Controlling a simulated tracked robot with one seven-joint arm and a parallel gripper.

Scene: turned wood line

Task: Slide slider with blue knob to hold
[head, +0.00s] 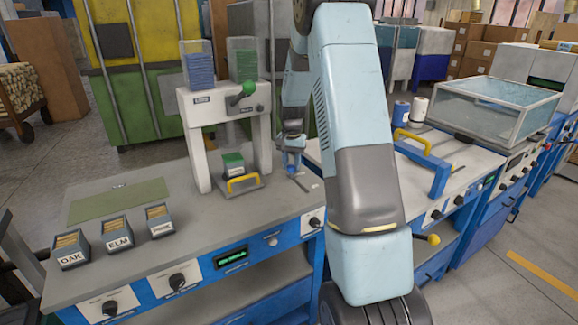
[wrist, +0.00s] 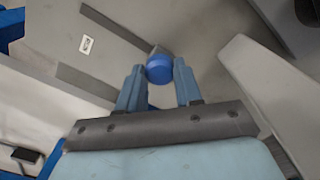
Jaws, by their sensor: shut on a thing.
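The blue knob (wrist: 159,69) of the slider sits between the two fingertips in the wrist view. My gripper (wrist: 159,75) is shut on it, with a blue finger on each side. In the head view my gripper (head: 292,168) is low over the grey bench top, right of the white press frame. The knob there is mostly hidden by the gripper.
Bins marked OAK (head: 70,247) and ELM (head: 118,233) stand at the left front. A blue-framed yellow handle (head: 413,140) is to the right.

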